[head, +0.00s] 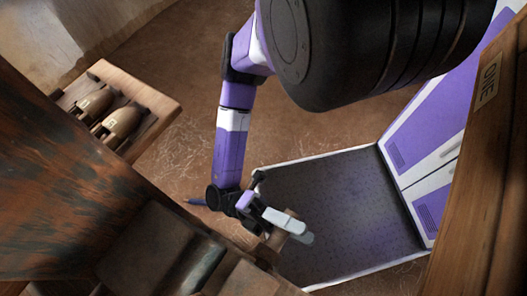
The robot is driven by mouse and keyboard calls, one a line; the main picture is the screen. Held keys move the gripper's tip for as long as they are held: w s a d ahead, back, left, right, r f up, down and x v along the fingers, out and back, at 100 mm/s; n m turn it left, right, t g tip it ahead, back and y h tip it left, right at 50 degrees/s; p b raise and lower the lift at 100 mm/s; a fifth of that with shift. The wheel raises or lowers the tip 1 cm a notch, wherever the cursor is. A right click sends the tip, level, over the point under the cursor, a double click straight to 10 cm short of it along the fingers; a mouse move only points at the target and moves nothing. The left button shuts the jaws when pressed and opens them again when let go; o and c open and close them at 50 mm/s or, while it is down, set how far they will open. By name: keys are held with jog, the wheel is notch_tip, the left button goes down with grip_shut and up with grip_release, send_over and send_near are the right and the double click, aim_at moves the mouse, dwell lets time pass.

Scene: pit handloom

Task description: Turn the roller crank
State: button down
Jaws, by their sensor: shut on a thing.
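My gripper (287,225) is low in the middle of the head view, at the end of my purple and white arm. Its pale finger lies over a small brown wooden piece, the roller crank's handle (277,240), and the jaws are shut on it. Most of the handle is hidden behind the finger. The crank sits beside the lower end of the dark loom timber. Its arm and its joint with the roller cannot be made out.
A wooden shelf (160,87) at upper left holds two shuttles (122,120). A large worn loom beam (70,170) fills the left side. A wooden post (490,170) with a lettered plate stands at right. Earthen floor (175,50) is open behind my arm.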

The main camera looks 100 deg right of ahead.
jog(key=c, duration=1.2)
grip_release()
jog(key=shift+f, duration=0.35)
jog(key=shift+o, duration=0.6)
jog(key=shift+r, duration=0.1)
jog(key=shift+w+d, duration=0.1)
jog(key=b+v, duration=0.1)
jog(key=v, duration=0.6)
jog(key=shift+w+d, duration=0.2)
jog(key=shift+d, duration=0.05)
